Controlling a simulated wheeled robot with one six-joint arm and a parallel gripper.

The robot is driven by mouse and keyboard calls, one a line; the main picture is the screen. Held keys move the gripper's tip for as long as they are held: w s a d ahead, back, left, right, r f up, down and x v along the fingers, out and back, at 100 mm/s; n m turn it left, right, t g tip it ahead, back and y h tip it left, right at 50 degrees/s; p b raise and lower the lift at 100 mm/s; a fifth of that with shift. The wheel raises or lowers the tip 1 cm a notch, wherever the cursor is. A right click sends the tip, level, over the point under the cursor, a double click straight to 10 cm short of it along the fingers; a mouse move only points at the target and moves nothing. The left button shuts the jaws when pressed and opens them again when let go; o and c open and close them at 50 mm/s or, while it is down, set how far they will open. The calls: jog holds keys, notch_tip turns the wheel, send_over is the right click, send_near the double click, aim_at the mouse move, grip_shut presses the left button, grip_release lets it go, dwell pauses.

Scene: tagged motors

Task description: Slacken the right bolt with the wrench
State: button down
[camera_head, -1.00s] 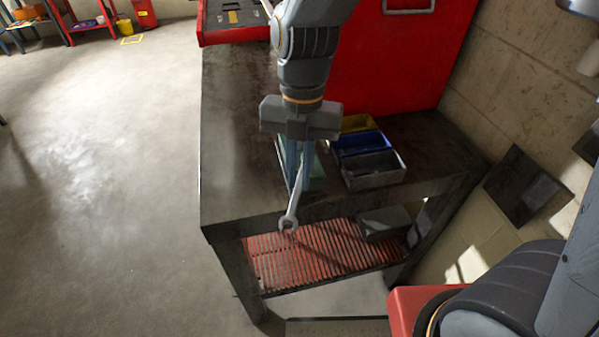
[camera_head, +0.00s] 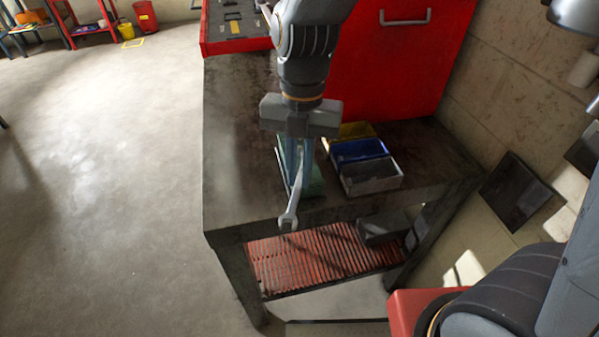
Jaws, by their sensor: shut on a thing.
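My gripper (camera_head: 299,160) is shut on the wrench (camera_head: 294,199) over the front part of a dark workbench (camera_head: 240,180). The wrench hangs down from the fingers, and its open-ended jaw (camera_head: 288,220) points toward the bench's front edge. A greenish flat thing (camera_head: 315,182) lies on the bench behind and beside the wrench, partly hidden by the gripper. No bolt and no motor can be made out in this view.
Yellow, blue and grey bins (camera_head: 371,177) stand on the bench to the right of the gripper. A red cabinet (camera_head: 390,65) and a red tool drawer (camera_head: 228,30) stand behind. A red slatted shelf (camera_head: 300,262) is below. The floor at left (camera_head: 100,180) is open.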

jog(key=w+a+m+t+y+p, duration=0.1)
jog(key=w+a+m+p, duration=0.4)
jog(key=m, duration=0.8)
jog(key=w+d+m+t+p, duration=0.1)
jog(key=w+m+t+p, duration=0.1)
jog(key=w+m, duration=0.6)
jog(key=shift+d+m, duration=0.15)
jog(key=shift+m, duration=1.85)
jog(key=shift+f, duration=0.15)
jog(key=shift+f+b, duration=0.35)
